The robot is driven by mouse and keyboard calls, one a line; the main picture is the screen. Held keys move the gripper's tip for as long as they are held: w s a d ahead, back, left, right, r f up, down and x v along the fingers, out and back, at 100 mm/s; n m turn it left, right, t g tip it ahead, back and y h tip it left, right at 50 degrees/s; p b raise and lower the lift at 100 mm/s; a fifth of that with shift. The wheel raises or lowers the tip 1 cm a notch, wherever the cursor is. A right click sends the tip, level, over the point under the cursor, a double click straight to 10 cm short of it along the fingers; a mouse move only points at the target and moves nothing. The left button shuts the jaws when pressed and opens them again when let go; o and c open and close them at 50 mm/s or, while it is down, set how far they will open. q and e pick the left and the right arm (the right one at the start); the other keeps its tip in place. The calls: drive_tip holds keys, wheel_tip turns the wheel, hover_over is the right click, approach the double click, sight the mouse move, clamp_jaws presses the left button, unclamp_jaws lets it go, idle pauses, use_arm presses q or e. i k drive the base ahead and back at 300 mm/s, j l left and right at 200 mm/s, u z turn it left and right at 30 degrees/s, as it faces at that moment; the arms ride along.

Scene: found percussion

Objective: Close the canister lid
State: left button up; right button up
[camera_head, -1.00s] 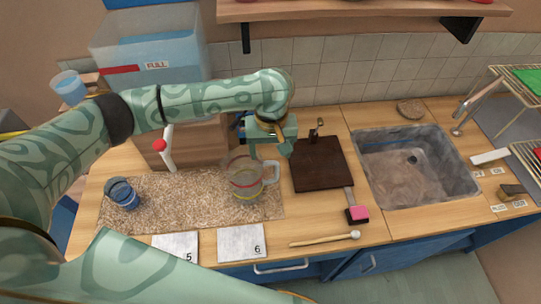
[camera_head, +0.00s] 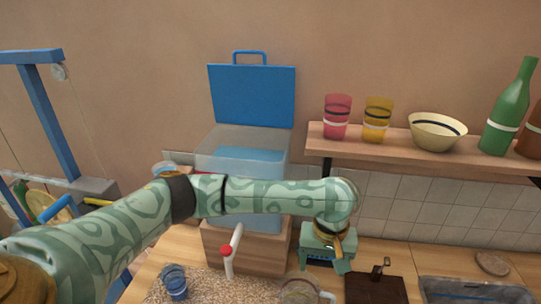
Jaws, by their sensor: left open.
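The canister (camera_head: 222,160) is a large clear box with blue contents, standing on a wooden block at the back of the counter. Its blue lid (camera_head: 252,97) stands open, upright along the back edge, with a blue handle on top. My left arm crosses in front of the canister and hides part of its lower front. My left gripper (camera_head: 340,264) is open and points down, to the right of the canister and well below the lid, apart from both. Nothing shows between its fingers. My right gripper is not in view.
A shelf (camera_head: 410,149) at right holds a pink cup (camera_head: 337,117), a yellow cup (camera_head: 377,119), a bowl (camera_head: 437,131) and bottles. A red-tipped tap (camera_head: 231,252) stands before the block. A clear jug (camera_head: 300,287) is near the gripper. A blue frame (camera_head: 50,115) stands at left.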

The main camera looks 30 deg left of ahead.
sight(259, 96)
drive_tip(key=u, duration=1.2)
